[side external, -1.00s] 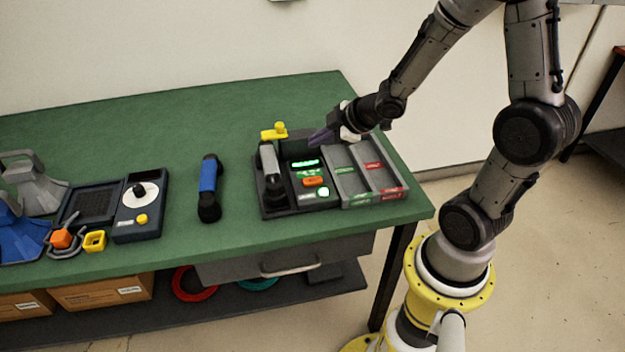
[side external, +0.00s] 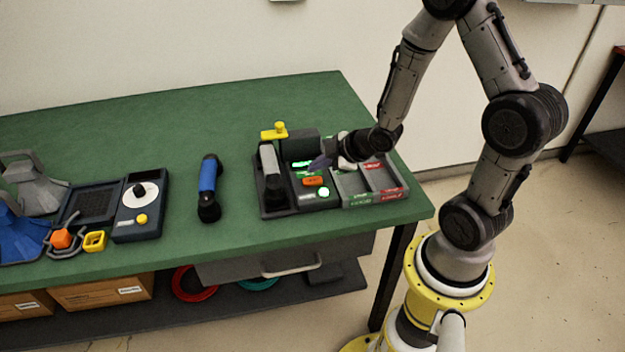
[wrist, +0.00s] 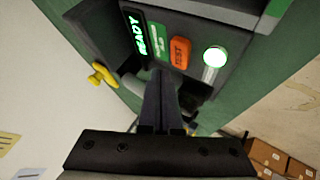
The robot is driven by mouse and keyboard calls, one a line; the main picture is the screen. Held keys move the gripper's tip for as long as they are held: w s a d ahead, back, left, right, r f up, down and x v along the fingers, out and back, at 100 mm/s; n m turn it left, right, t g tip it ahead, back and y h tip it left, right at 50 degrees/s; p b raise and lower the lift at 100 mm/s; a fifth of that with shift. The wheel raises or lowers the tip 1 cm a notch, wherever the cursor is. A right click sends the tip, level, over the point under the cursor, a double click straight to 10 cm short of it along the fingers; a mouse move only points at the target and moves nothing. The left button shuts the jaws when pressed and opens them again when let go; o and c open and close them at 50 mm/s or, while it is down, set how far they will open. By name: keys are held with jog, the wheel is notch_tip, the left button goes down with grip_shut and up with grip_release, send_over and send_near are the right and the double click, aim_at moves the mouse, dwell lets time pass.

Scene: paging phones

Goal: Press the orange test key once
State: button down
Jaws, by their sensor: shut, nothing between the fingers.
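The orange test key (side external: 313,181) sits on the dark panel of the desk phone unit, below a lit green display. In the wrist view the orange key (wrist: 180,53) reads "TEST", between a green label strip and a round lit button (wrist: 215,57). My gripper (side external: 322,162) is shut and empty, just above and behind the key in the side view. In the wrist view its fingertips (wrist: 160,78) point at the panel close to the key, apart from it as far as I can tell. The display (wrist: 138,34) reads "READY".
A grey handset (side external: 268,160) lies at the unit's left, with a yellow knob (side external: 279,128) behind it. Grey trays (side external: 383,178) with green and red labels are at the right. A blue handset (side external: 208,188) lies on the green table (side external: 130,130) to the left.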

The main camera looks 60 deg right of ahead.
aim_at(317, 181)
jog(key=shift+f, duration=0.6)
jog(key=shift+f, duration=0.15)
dwell(1.6)
jog(key=shift+f, duration=0.25)
jog(key=shift+f, duration=0.5)
dwell(0.9)
jog(key=shift+r, duration=0.9)
jog(key=shift+r, duration=2.5)
